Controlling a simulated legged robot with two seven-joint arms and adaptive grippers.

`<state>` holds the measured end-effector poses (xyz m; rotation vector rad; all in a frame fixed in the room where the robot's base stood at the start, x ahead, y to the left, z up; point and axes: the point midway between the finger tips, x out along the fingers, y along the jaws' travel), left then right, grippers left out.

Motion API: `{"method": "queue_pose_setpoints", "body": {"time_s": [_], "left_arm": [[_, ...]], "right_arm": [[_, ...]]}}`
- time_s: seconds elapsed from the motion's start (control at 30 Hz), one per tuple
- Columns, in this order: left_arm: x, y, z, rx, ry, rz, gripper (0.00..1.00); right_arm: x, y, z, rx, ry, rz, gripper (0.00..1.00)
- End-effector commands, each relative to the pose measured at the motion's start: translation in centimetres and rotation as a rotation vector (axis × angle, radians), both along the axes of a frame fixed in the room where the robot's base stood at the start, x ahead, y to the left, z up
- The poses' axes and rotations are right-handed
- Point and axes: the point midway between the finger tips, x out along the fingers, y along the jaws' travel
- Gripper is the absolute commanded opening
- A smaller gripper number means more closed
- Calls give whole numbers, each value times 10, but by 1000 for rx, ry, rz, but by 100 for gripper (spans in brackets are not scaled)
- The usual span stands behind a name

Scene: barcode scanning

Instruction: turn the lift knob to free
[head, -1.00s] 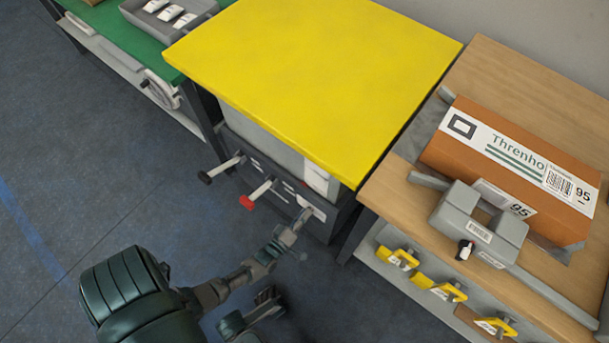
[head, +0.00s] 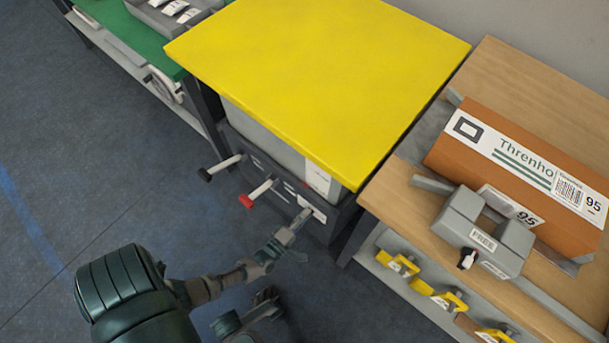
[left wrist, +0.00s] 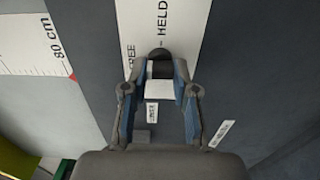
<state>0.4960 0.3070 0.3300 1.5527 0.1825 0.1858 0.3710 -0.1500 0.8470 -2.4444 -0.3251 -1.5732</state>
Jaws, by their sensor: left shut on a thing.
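The lift is the yellow-topped unit (head: 320,75), with a dark front panel. In the left wrist view, a white label (left wrist: 185,20) on the panel reads FREE and HELD. The lift knob (left wrist: 160,53) is dark, with a pale block-like part (left wrist: 158,90), and sits at the label's lower edge. My left gripper (left wrist: 158,70) is shut on the knob, one finger on each side. In the head view, my left gripper (head: 292,232) reaches the panel's right end and hides the knob. Which word the knob points to is unclear.
A black-tipped lever (head: 222,167) and a red-tipped lever (head: 257,194) stick out left of my left gripper. A wooden table (head: 420,205) on the right holds an orange box (head: 510,180) and a grey clamp-like block (head: 485,235). Yellow-handled parts (head: 400,264) sit below. Floor is clear at left.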

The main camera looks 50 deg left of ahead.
Motion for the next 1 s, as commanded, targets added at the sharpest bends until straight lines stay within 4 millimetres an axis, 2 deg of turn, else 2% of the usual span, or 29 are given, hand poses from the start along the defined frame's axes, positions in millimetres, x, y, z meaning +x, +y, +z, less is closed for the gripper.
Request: {"method": "queue_pose_setpoints", "body": {"time_s": [0.27,0.3,0.4,0.77,0.87,1.0], "left_arm": [[4,3,2,-6,-4,3,0],[4,3,2,-6,-4,3,30],[4,3,2,-5,-4,4,53],[-4,-1,1,-2,-3,1,53],[-18,-4,0,-3,-1,1,53],[-48,-11,0,-4,1,1,53]], "right_arm": [[-1,0,2,1,-7,0,40],[-1,0,2,2,-8,0,40],[-1,0,2,2,-7,0,40],[-4,-1,0,5,1,-2,40],[-4,-1,1,4,-1,-2,40],[-3,0,1,2,-1,-1,40]]}}
